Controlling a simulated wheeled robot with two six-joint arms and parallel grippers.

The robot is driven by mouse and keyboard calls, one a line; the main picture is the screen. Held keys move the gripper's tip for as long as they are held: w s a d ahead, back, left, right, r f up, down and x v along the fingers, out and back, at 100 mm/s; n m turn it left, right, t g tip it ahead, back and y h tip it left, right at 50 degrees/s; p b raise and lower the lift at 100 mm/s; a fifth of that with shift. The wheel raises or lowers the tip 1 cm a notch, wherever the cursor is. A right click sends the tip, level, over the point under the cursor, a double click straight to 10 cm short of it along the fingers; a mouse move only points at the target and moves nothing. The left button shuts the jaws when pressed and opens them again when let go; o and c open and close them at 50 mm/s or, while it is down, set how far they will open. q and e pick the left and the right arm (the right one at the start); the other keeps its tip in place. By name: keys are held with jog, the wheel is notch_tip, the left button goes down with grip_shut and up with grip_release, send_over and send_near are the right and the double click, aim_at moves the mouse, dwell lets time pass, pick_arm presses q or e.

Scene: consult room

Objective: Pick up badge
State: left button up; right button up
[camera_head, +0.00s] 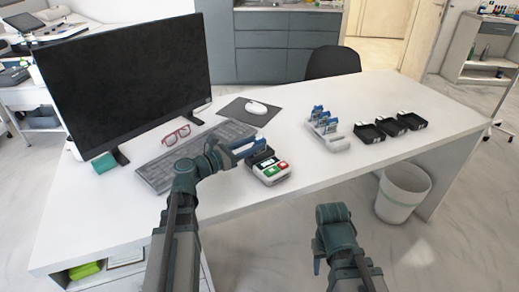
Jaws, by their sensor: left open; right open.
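Several small blue-and-white upright pieces, which look like badges (319,113), stand in a white slotted holder (335,142) on the desk, right of the middle. Which one is the task's badge I cannot tell. My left gripper (246,151) is open over the desk, left of the holder and apart from it. It is beside a small terminal (270,171) with red and green keys, and partly covers its back. A blue patch shows at this gripper; I cannot tell whether it is a finger or a card. My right gripper (328,240) is low in front of the desk, away from the holder.
Several black trays (369,133) sit right of the holder. A monitor (130,75), keyboard (158,172), red glasses (176,135) and mouse (256,107) on a dark mat are at the left. A white bin (402,190) stands below the desk's right front. The far right desktop is clear.

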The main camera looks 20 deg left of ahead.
aim_at(266, 142)
pick_arm(q)
jog(key=shift+s+d+f+b+x, duration=0.1)
jog(key=shift+f+b+x, duration=0.05)
jog(key=shift+x, duration=0.75)
jog(key=shift+s+d+f+b+x, duration=0.1)
jog(key=shift+d+b+x, duration=0.05)
jog(key=shift+x, duration=0.7)
jog(key=shift+s+d+f+b+x, duration=0.1)
jog(key=shift+f+b+x, duration=0.05)
jog(key=shift+x, duration=0.75)
grip_shut()
